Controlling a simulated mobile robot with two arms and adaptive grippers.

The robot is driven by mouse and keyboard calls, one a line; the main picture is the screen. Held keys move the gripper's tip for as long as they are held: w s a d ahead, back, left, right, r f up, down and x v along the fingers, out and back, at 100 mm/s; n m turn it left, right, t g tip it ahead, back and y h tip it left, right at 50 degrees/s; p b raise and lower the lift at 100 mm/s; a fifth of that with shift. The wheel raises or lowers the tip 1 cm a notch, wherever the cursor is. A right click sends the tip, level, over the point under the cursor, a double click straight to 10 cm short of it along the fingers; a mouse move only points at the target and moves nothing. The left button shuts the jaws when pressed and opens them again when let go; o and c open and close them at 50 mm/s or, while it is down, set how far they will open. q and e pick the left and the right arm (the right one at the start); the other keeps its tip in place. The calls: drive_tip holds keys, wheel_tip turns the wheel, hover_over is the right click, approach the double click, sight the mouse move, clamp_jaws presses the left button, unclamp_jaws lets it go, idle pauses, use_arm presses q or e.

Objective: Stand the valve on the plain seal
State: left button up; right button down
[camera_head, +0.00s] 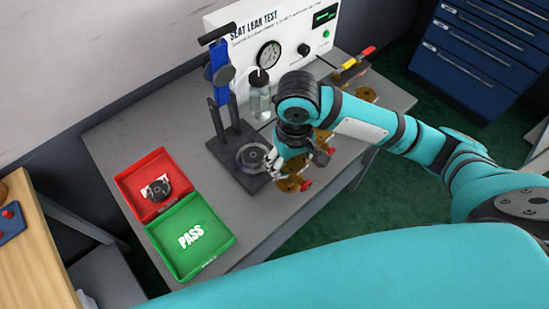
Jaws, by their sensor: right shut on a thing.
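My right gripper (288,160) is beside the test stand, pointing down, and is shut on a brass valve (291,184) with a red part on its right side. My arm covers much of the valve and the grip. A round grey seal seat (252,157) lies on the stand's dark base plate, just left of the valve. The valve appears to be beside the seat, not on it; its height above the table cannot be told. I cannot read any marking on the seat. My left gripper is out of view.
A blue clamp column (220,73) rises behind the seat. The white leak test panel (268,45) and a clear jar (260,100) stand behind. A red tray (129,181) holding a dark round piece (158,190) and a green PASS tray (178,269) lie left. Another brass valve (366,94) is at right.

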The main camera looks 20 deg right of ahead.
drive_tip(key=w+a+f+p, duration=0.1)
drive_tip(key=w, duration=0.3)
drive_tip(key=w+a+f+p, duration=0.1)
drive_tip(key=w+a, duration=0.1)
drive_tip(key=w, duration=0.3)
drive_tip(key=w+a+f+p, duration=0.1)
drive_tip(key=w+a, duration=0.1)
drive_tip(key=w, duration=0.2)
drive_tip(key=shift+w+a+f, duration=0.2)
drive_tip(key=shift+w+f, duration=0.05)
drive_tip(key=shift+w, duration=0.05)
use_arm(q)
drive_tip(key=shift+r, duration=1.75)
use_arm(e)
drive_tip(key=shift+f, duration=0.55)
drive_tip(key=shift+f, duration=0.1)
drive_tip(key=c, duration=1)
unclamp_jaws()
drive_tip(key=shift+f, duration=0.1)
drive_tip(key=o, duration=0.9)
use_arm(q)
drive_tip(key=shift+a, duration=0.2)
use_arm(e)
drive_tip(key=shift+s, duration=0.1)
